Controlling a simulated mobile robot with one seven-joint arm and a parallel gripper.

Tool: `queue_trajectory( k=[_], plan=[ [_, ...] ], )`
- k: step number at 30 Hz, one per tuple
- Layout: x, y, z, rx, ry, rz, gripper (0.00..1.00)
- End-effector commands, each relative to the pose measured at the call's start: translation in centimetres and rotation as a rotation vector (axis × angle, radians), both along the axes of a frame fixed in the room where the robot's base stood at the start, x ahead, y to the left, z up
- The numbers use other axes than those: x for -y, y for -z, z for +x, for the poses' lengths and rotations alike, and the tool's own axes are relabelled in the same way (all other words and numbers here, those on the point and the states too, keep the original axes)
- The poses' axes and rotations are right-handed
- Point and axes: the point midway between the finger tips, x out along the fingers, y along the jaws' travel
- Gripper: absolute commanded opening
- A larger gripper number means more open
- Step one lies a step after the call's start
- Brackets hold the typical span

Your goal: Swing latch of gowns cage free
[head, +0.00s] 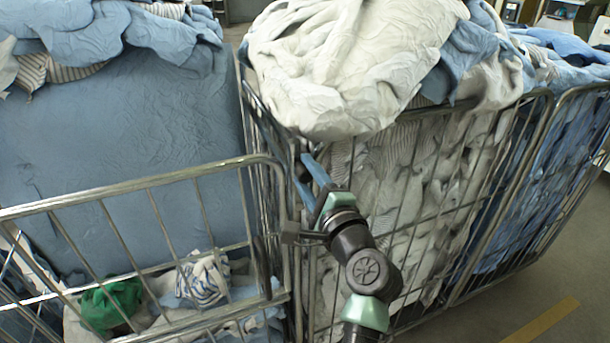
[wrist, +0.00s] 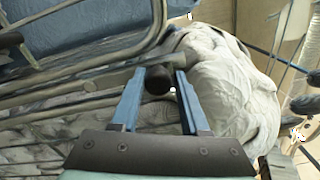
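My gripper (head: 312,178) has blue fingers and is at the front left corner post of the middle cage (head: 398,235), which is heaped with white and pale linen. In the wrist view my gripper (wrist: 160,78) is open. A dark round knob (wrist: 158,81), seemingly the latch's end, sits between its fingertips, with a narrow gap on each side. Contact cannot be told. The knob cannot be made out in the head view. Metal bars (wrist: 85,82) run close by on the left of the wrist view. No label naming the gowns cage is readable.
A left cage with a low front gate (head: 150,185) holds a large blue bundle (head: 120,140) and a green cloth (head: 110,303). White cloth (head: 340,70) overhangs the middle cage just above my gripper. Blue linen fills the right cage (head: 550,92). Floor is clear at lower right.

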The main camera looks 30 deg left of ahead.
Motion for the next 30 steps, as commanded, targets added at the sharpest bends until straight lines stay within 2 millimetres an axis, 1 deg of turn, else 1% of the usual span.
queue_trajectory(
  k=[1, 3, 12, 16, 20, 30],
  plan=[
    [0.0, 0.0, 0.0, 0.001, 0.000, 0.000, 0.56],
    [0.0, 0.0, 0.0, 0.002, 0.000, -0.001, 0.68],
    [0.0, 0.1, -0.1, 0.001, -0.002, -0.004, 0.68],
    [0.6, 0.2, -0.5, 0.002, -0.001, -0.004, 0.68],
    [2.0, 0.4, -1.7, 0.003, 0.002, -0.004, 0.68],
    [7.4, 0.5, -6.3, 0.002, 0.003, -0.003, 0.68]
  ],
)
